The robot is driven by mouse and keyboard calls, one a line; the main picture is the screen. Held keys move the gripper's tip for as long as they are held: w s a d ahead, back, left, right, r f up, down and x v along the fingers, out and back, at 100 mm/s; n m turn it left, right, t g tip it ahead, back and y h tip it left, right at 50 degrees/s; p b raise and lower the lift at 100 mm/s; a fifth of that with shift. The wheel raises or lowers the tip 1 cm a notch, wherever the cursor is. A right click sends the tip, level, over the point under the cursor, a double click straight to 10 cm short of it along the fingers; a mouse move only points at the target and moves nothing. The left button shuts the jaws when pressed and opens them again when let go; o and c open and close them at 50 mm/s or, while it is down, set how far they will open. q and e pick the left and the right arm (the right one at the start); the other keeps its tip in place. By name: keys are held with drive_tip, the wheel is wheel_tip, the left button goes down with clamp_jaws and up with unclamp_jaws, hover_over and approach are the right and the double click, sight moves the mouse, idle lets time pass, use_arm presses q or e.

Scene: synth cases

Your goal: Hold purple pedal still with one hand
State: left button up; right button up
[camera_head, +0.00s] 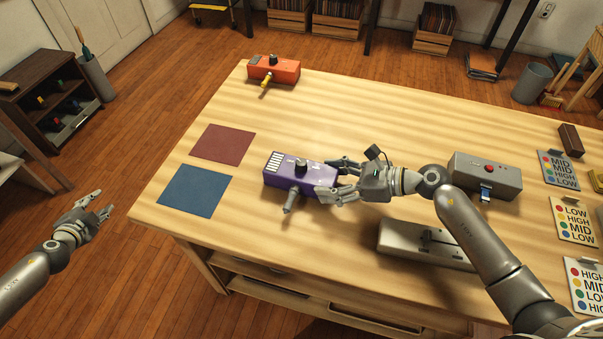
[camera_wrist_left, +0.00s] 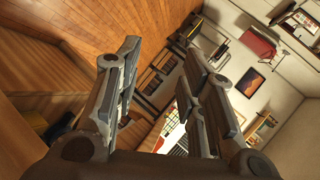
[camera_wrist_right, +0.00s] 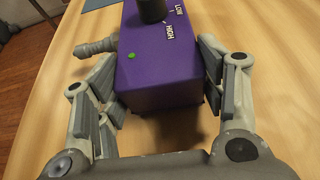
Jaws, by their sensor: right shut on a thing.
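The purple pedal (camera_head: 297,176) lies on the wooden table, with a dark knob and a grey plug (camera_head: 291,201) on its near side. My right gripper (camera_head: 332,180) is shut on the pedal's right end, one finger on each side. In the right wrist view the purple pedal (camera_wrist_right: 152,62) sits between the fingers of my right gripper (camera_wrist_right: 160,105), with a green light and the words LOW and HIGH on top. My left gripper (camera_head: 100,205) is open and empty, off the table's left edge. In the left wrist view its fingers (camera_wrist_left: 155,85) are spread apart.
A red mat (camera_head: 222,145) and a blue mat (camera_head: 195,190) lie left of the pedal. An orange pedal (camera_head: 274,70) is at the far left corner. A grey box with a red button (camera_head: 485,175), another grey pedal (camera_head: 425,244) and label cards (camera_head: 574,220) are to the right.

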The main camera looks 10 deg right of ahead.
use_arm(q)
drive_tip(key=w+d+r+m+t+h, duration=0.1)
drive_tip(key=w+d+r+m+t, duration=0.2)
drive_tip(key=r, duration=0.4)
drive_tip(key=w+d+r+h, duration=0.1)
drive_tip(key=w+d+r, duration=0.2)
drive_tip(key=d+r, duration=0.3)
drive_tip(key=w+d+r+m+t+h, duration=0.1)
drive_tip(key=w+d+r+m+t, duration=0.2)
drive_tip(key=r, duration=0.5)
drive_tip(key=w+d+r+n+t, duration=0.1)
drive_tip(key=d+r+t, duration=0.3)
drive_tip(key=d+r, duration=1)
drive_tip(key=n+g+h, duration=0.2)
drive_tip(key=n+g, duration=1.1)
approach(288, 205)
drive_tip(key=shift+w+d+f, duration=0.1)
drive_tip(key=shift+w+f, duration=0.25)
drive_tip(key=shift+w, duration=0.05)
drive_tip(key=shift+x, duration=4.45)
drive_tip(key=shift+c, duration=0.3)
